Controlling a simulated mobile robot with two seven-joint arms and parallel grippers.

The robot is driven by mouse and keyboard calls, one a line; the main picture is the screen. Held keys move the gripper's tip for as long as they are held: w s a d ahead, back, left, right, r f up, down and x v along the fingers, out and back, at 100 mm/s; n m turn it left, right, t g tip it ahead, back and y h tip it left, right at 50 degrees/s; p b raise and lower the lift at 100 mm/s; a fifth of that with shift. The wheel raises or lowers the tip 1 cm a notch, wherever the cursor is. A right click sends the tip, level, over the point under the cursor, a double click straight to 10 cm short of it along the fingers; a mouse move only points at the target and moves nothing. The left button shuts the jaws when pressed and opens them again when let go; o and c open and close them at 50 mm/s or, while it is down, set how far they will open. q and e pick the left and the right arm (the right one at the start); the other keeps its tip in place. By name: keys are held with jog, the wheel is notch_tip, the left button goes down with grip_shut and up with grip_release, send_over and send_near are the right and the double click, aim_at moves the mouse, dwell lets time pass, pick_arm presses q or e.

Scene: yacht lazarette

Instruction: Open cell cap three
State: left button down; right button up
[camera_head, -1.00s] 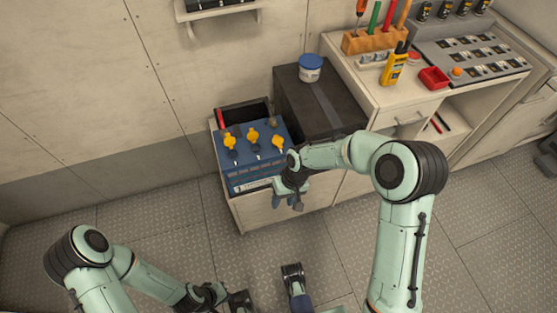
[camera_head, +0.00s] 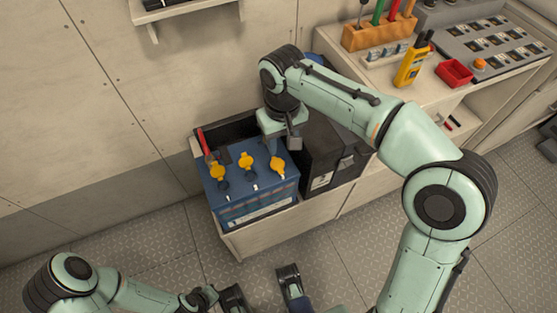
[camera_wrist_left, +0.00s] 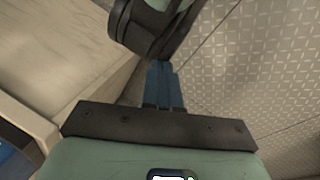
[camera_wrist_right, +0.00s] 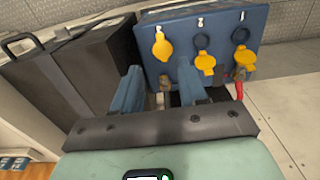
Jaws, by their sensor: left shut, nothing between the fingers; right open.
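A blue battery (camera_head: 245,200) stands in a recess of the low cabinet, with three yellow caps in a row on top. The cap at the right end (camera_head: 277,165) sits at the left in the right wrist view (camera_wrist_right: 162,46), with no dark ring showing beside it. The middle cap (camera_wrist_right: 205,62) and the far cap (camera_wrist_right: 243,56) lie beside exposed dark rings. My right gripper (camera_wrist_right: 160,85) is open and empty, above the battery's back edge near the right-end cap. My left gripper (camera_wrist_left: 163,75) is shut and empty, low over the floor away from the battery.
A black box (camera_head: 328,150) stands close to the battery's right. A red handle (camera_head: 203,141) rises at the battery's back left. The counter holds a yellow meter (camera_head: 411,66), a red tray (camera_head: 454,73) and a tool block (camera_head: 378,33). Open floor lies in front.

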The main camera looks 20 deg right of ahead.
aim_at(282, 172)
notch_tip(282, 172, down, 10)
jog(key=b, duration=0.3)
jog(key=shift+f, duration=0.2)
pick_arm(q)
jog(key=w+a+f+t+y, duration=0.1)
jog(key=w+a+f, duration=0.2)
jog(key=w+f, duration=0.1)
jog(key=shift+w+f+b, duration=0.3)
jog(key=shift+w+f, duration=0.05)
jog(key=shift+f, duration=0.05)
pick_arm(e)
jog(key=shift+f, duration=0.75)
jog(key=shift+r, duration=0.1)
grip_shut()
